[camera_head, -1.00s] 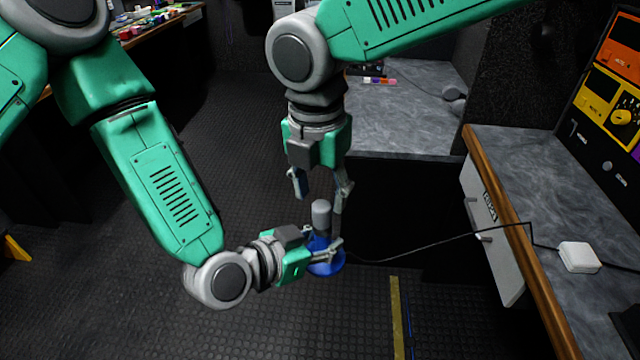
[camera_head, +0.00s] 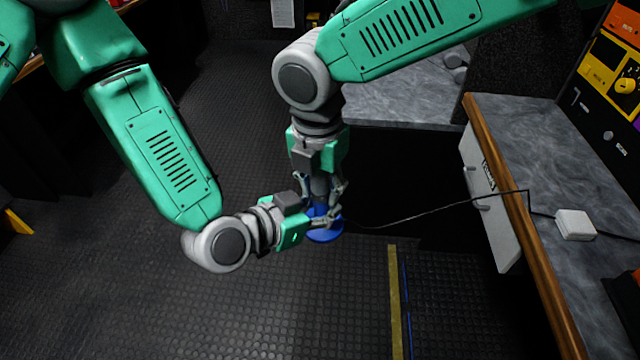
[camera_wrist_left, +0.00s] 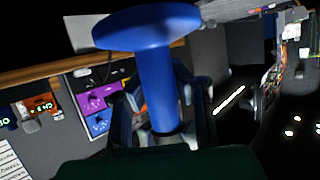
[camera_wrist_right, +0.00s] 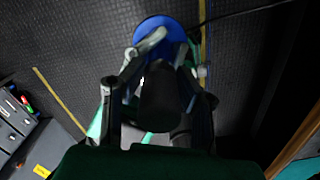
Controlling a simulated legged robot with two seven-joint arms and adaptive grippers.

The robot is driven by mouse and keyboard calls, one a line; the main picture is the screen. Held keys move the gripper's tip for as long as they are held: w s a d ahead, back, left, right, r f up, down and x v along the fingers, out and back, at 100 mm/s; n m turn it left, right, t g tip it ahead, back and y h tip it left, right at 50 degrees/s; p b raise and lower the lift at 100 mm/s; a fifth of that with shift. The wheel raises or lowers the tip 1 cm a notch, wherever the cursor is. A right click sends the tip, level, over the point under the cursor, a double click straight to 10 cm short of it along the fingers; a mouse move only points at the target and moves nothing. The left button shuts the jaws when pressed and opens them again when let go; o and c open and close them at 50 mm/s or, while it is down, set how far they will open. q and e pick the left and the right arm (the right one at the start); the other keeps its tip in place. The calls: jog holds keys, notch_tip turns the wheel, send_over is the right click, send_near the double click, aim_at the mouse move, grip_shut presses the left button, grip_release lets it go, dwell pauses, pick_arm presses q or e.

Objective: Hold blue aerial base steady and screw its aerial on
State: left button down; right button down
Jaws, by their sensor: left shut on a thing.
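The blue aerial base (camera_head: 325,236), a round foot with a stem, is held upright above the floor by my left gripper (camera_head: 325,222). In the left wrist view the base (camera_wrist_left: 155,75) shows its foot and stem, with the fingers at the stem. In the right wrist view the aerial (camera_wrist_right: 160,100) is a dark cylinder between the fingers. Whether it is threaded in is hidden.
A thin black cable (camera_head: 430,215) runs from near the base to a white box (camera_head: 575,225) on the right counter (camera_head: 540,170). A grey worktop (camera_head: 410,95) lies behind the right arm. The dark floor around the grippers is clear, with a yellow stripe (camera_head: 395,300).

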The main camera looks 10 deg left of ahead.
jog(key=m, duration=0.6)
jog(key=shift+a+m, duration=0.1)
jog(key=shift+m, duration=0.3)
jog(key=c, duration=1.2)
grip_release()
